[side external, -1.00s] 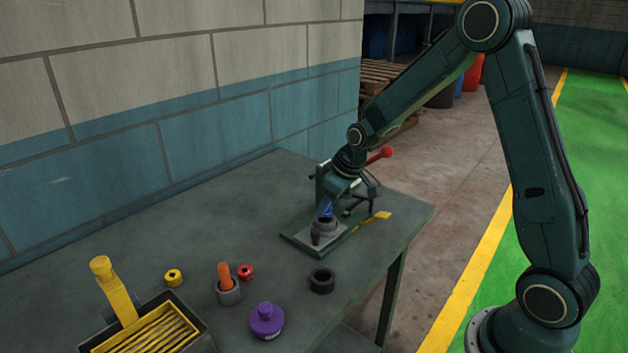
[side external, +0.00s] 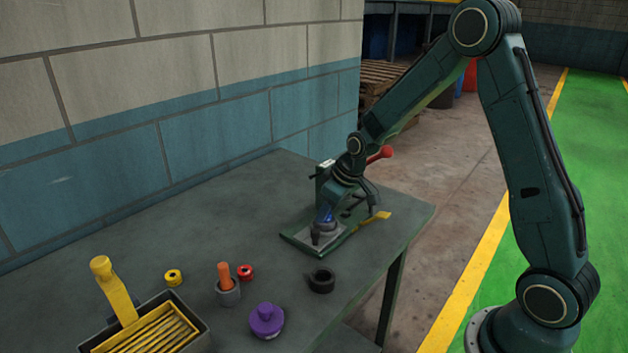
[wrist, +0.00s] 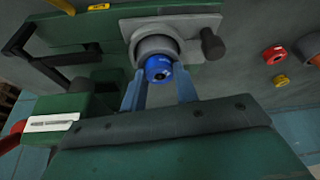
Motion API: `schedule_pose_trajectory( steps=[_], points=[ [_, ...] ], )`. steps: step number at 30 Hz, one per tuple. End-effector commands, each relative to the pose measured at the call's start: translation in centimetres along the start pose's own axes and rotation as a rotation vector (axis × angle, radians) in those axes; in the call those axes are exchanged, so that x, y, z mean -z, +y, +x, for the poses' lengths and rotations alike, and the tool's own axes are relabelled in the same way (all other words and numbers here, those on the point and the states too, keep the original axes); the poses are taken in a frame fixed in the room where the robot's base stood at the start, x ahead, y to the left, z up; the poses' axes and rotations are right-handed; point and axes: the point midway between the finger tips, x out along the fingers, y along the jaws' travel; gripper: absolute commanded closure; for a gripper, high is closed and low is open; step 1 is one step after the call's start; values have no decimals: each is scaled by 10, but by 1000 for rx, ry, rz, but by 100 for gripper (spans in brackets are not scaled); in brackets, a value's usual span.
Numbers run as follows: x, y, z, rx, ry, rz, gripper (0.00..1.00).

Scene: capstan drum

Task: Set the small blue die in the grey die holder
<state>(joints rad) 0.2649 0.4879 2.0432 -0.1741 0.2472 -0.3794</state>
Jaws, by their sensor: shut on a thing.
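The small blue die (wrist: 159,68) is a short blue cylinder with a dark hole in its face. It also shows as a blue spot in the side external view (side external: 327,215). My gripper (wrist: 159,78) is shut on it, one finger on each side. The grey die holder (wrist: 152,45) is a round collar on a pale plate, with a dark clamp knob (wrist: 212,43) beside it. The die is at the collar's mouth and overlaps its near rim in the wrist view. I cannot tell how far it is inside. In the side view (side external: 325,230) my gripper is right above the holder.
A green press frame with a red-knobbed lever (side external: 384,152) stands close behind my gripper. The back table is clear.

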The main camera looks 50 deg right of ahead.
Motion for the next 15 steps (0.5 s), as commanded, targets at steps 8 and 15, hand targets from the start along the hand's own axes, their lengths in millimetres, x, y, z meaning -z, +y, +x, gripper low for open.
schedule_pose_trajectory(
  steps=[8,15],
  points=[
    [-2,-1,2,2,-6,1,48],
    [-3,-1,2,3,-9,1,48]
  ],
)
